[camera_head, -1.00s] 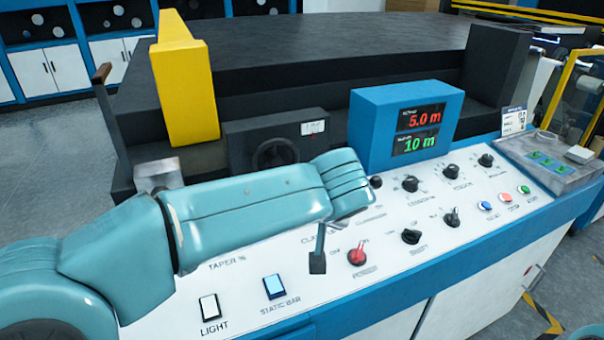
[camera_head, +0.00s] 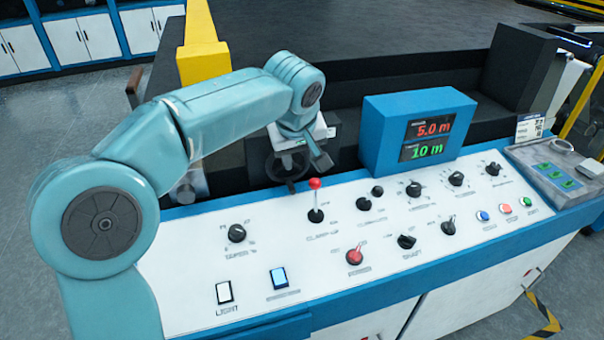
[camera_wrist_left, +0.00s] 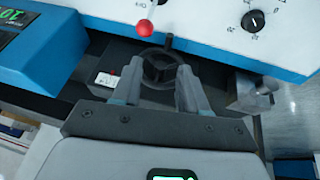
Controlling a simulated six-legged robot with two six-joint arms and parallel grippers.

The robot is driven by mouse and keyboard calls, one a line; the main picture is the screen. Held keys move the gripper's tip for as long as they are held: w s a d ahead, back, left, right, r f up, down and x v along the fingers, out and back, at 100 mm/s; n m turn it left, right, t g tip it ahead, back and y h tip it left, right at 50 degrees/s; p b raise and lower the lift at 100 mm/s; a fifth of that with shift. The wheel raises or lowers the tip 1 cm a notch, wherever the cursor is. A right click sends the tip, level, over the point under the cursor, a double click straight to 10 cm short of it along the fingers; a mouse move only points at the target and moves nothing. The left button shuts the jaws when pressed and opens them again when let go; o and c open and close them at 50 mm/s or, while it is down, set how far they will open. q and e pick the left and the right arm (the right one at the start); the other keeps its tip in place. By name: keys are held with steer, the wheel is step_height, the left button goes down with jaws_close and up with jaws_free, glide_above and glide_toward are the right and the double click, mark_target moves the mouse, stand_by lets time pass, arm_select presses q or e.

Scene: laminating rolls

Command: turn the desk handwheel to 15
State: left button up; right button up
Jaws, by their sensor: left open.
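The desk handwheel (camera_head: 284,166) is a dark spoked wheel on a dark box behind the white control panel. In the left wrist view the handwheel (camera_wrist_left: 161,68) shows just beyond the fingers, with its crank knob pointing up in the picture. My left gripper (camera_head: 308,165) is by the wheel's right side in the head view. In the wrist view my left gripper (camera_wrist_left: 157,85) is open, its two fingers apart with the wheel seen between their tips. I cannot tell whether they touch it. The wheel's scale reading is not legible. My right gripper is not in view.
A red-knobbed lever (camera_head: 315,200) stands on the panel close in front of the wheel. A blue display box (camera_head: 415,130) reading 5.0 m and 10 m stands to the right. A yellow post (camera_head: 203,50) rises behind the arm. Several knobs and buttons cover the panel.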

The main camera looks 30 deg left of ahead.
mark_target(292, 188)
arm_select(q)
steer(key=a+p+x, duration=0.1)
steer(key=x, duration=0.4)
steer(key=a+x, duration=0.1)
steer(key=x, duration=0.5)
steer(key=a+p+x, duration=0.1)
steer(key=x, duration=0.4)
steer(key=shift+s+p, duration=0.35)
steer(key=shift+d, duration=0.15)
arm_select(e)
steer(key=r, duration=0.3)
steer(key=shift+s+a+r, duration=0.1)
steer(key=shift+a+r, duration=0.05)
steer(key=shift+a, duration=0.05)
arm_select(q)
jaws_close()
